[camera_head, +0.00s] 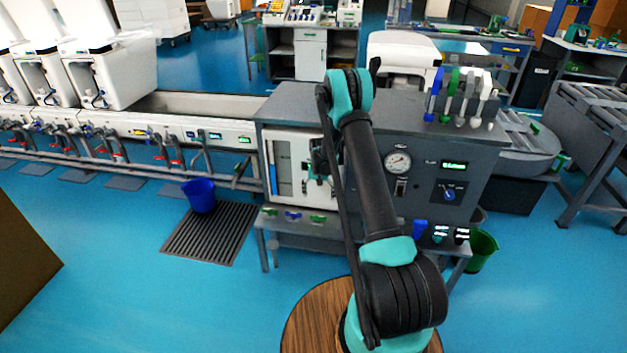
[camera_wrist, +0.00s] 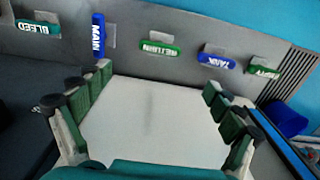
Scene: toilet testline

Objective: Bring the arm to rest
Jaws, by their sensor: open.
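My arm rises from a round wooden-topped base in the middle of the head view, and its forearm comes down in front of the grey test bench (camera_head: 430,160). My gripper (camera_head: 318,180) is small there, in front of the bench's white panel (camera_head: 285,172) and partly hidden by my arm. In the wrist view, my gripper (camera_wrist: 155,112) is open, its green-padded fingers spread to left and right. Nothing is between them except the pale panel surface (camera_wrist: 150,125) behind; I cannot tell whether they touch it.
In the wrist view, a blue MAIN handle (camera_wrist: 98,36) stands upright; BLEED (camera_wrist: 38,28), RETURN (camera_wrist: 159,48) and TANK (camera_wrist: 217,62) handles lie roughly sideways. A blue bucket (camera_head: 199,195) stands by a floor grate (camera_head: 208,233).

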